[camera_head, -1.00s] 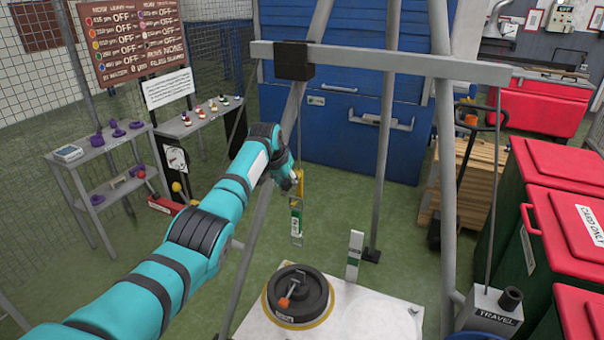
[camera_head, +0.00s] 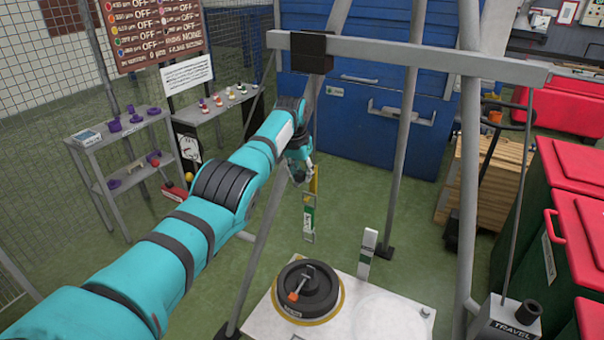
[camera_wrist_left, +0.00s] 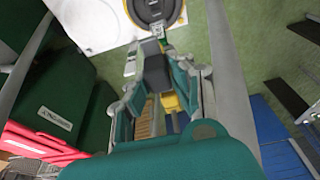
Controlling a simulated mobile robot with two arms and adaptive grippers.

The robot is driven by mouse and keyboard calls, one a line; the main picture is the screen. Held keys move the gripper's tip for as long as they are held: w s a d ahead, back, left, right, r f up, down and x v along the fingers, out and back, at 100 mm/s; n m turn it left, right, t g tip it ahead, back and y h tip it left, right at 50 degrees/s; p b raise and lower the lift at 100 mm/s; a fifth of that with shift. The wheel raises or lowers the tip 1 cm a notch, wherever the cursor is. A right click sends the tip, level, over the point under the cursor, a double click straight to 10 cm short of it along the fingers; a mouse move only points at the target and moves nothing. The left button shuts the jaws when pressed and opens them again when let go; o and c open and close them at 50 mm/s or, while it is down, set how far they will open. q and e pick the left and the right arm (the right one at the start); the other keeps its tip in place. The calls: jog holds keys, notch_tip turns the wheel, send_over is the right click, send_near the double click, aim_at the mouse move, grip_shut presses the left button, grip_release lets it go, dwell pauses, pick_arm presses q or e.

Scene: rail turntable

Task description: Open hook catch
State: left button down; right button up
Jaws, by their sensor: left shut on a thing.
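A narrow hanging piece (camera_head: 309,220) with a green label and a yellow upper part hangs below the crossbeam, above the floor. My left gripper (camera_head: 302,178) is at its upper end, pointing down. In the left wrist view my left gripper (camera_wrist_left: 155,105) has its teal fingers around a dark grey block (camera_wrist_left: 156,72), with a yellow part (camera_wrist_left: 170,102) beside it. The fingers hide much of the grip. A round black weight (camera_head: 318,290) with an orange and grey handle (camera_head: 299,283) sits on a white plate (camera_head: 375,315). The hook catch is too small to make out clearly. My right gripper is not in view.
The grey frame's crossbeam (camera_head: 430,57) and legs (camera_head: 403,130) stand close around my left arm. A white upright marker (camera_head: 367,252) stands on the plate. Shelves (camera_head: 118,150) are at left, red-lidded bins (camera_head: 575,215) at right, and a TRAVEL control box (camera_head: 507,318) at front right.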

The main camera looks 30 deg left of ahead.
aim_at(297, 184)
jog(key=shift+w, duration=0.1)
pick_arm(q)
jog(key=c, duration=1.2)
grip_release()
jog(key=shift+o, duration=0.2)
jog(key=v, duration=1.2)
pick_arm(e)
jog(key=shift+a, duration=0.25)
